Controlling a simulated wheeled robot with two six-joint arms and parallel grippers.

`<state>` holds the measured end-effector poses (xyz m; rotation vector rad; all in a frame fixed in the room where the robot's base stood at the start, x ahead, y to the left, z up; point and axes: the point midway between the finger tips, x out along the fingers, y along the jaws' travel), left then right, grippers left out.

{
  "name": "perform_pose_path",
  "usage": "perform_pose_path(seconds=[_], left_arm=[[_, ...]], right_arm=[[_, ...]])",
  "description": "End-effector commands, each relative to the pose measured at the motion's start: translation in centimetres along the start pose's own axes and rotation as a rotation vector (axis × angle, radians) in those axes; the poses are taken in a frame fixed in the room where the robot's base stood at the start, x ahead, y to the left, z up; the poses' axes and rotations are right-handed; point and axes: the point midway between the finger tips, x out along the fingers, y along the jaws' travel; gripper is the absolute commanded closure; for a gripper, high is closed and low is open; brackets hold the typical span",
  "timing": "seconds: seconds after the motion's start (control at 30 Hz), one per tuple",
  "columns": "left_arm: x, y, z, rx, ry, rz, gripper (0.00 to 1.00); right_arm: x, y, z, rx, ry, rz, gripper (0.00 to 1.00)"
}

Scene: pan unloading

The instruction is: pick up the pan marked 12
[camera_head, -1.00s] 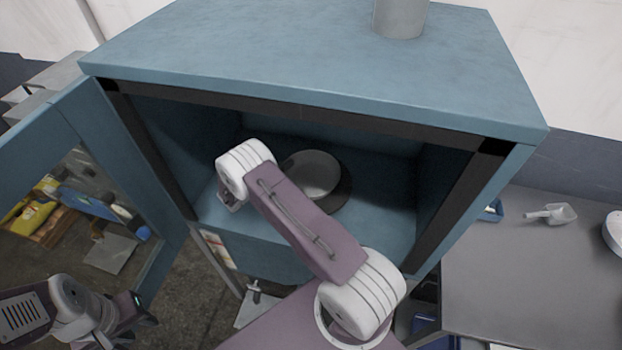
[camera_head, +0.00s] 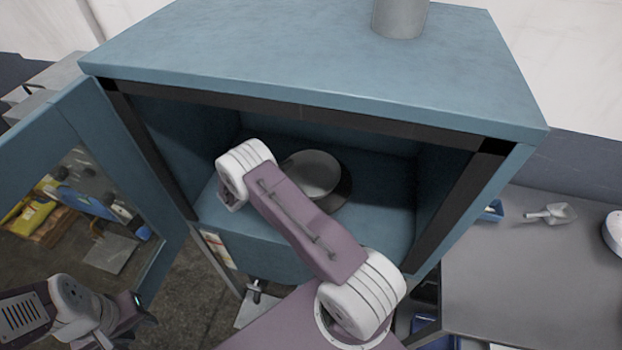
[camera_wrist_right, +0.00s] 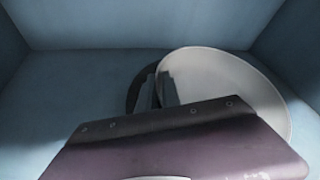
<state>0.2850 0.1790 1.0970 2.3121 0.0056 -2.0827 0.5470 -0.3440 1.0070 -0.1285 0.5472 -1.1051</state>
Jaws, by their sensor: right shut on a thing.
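A round grey pan (camera_head: 318,172) is inside the open blue cabinet, partly hidden behind my right arm. It also shows in the right wrist view (camera_wrist_right: 225,80), with its near part hidden by my purple wrist. My right gripper (camera_wrist_right: 157,90) has its fingers at the pan's left rim and is shut on it. In the head view those fingers are hidden. No number is readable on the pan. My left gripper (camera_head: 143,312) is at the lower left, outside the cabinet and away from the pan; its finger opening is unclear.
The blue cabinet (camera_head: 300,50) has side walls and a dark top frame close around my right arm. Its glazed door (camera_head: 165,255) stands open at the left. A grey table (camera_head: 540,270) at the right holds a scoop (camera_head: 551,214). A dark round patch lies beside the pan.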

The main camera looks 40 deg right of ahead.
Motion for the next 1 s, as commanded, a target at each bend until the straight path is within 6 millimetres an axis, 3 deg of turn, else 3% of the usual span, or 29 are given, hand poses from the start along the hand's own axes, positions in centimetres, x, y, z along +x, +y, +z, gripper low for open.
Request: perform_pose_path(seconds=[0.43, 0.67, 1.0], left_arm=[[0.2, 0.0, 0.0, 0.0, 0.0, 0.0, 0.64], [1.4, 0.0, 0.1, 0.0, 0.0, 0.0, 0.64], [2.8, -0.1, 0.3, 0.0, 0.0, 0.0, 0.64]], right_arm=[[-0.1, -0.1, 0.0, -0.001, 0.004, 0.0, 1.0], [-1.3, -1.3, 3.1, 0.004, -0.001, 0.001, 1.0], [-8.0, -7.3, 3.4, -0.001, -0.001, 0.003, 1.0]])
